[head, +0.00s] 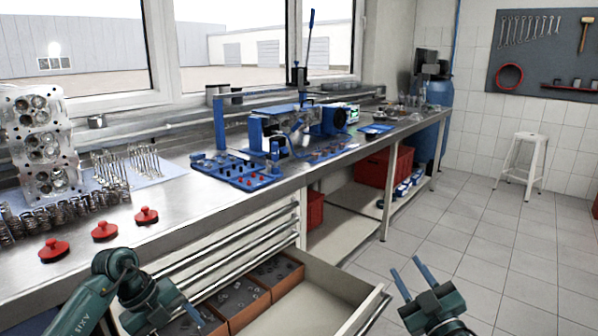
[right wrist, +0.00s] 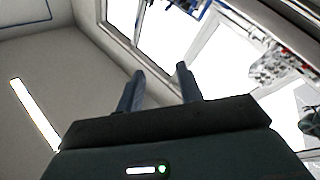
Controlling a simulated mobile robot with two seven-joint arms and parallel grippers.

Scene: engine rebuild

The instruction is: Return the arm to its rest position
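My right gripper (head: 406,266) is at the lower right of the head view, over the floor beside the open drawer. Its two blue fingers point up and stand apart, with nothing between them. The right wrist view also shows its fingers (right wrist: 160,88) spread and empty, against windows and a pale wall or ceiling. My left gripper (head: 190,316) is at the bottom of the head view, by the drawer front and over the drawer's near trays. Its fingers are partly hidden, so I cannot tell its opening.
A workbench (head: 170,195) runs along the windows with a cylinder head (head: 42,145), red knobbed parts (head: 104,230), valves and a blue tray (head: 238,172). An open drawer (head: 335,290) juts out between my arms, holding brown trays. A white stool (head: 524,160) stands far off; tiled floor is clear.

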